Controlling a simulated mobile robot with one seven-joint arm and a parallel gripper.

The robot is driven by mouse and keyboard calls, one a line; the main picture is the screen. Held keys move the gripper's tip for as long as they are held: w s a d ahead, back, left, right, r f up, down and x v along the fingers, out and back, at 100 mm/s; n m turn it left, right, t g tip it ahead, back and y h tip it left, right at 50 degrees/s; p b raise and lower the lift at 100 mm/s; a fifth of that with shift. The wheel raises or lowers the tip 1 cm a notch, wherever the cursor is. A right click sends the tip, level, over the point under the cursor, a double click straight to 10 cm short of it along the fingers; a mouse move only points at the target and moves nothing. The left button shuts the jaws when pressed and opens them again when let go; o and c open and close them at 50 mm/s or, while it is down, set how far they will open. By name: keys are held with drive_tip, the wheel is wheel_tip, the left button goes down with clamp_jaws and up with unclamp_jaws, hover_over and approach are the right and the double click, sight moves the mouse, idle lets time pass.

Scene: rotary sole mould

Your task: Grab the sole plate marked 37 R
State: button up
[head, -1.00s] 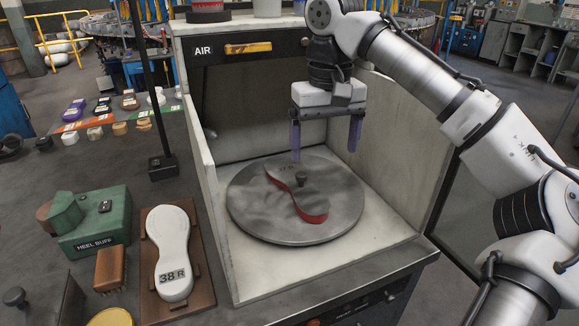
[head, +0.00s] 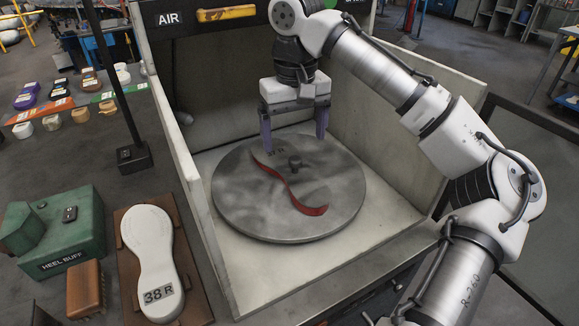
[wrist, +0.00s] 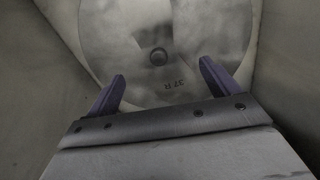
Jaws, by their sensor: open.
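I cannot make out a full sole outline there. My gripper (head: 293,145) is open and empty, pointing down above the far part of the disc. Its two purple fingers also show in the wrist view (wrist: 162,70), one on each side of the mark.
The booth's pale walls (head: 185,210) stand close around the disc. Left of the booth, a white sole marked 38 R (head: 148,245) lies on a brown wooden board (head: 195,300). A green HEEL BUFF box (head: 85,225), a brown brush (head: 85,290) and a black post (head: 122,90) are nearby.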

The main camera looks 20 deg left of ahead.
sight(294, 159)
drive_tip(key=shift+f, duration=3.55)
drive_tip(key=shift+c, duration=0.5)
drive_tip(key=c, duration=1.1)
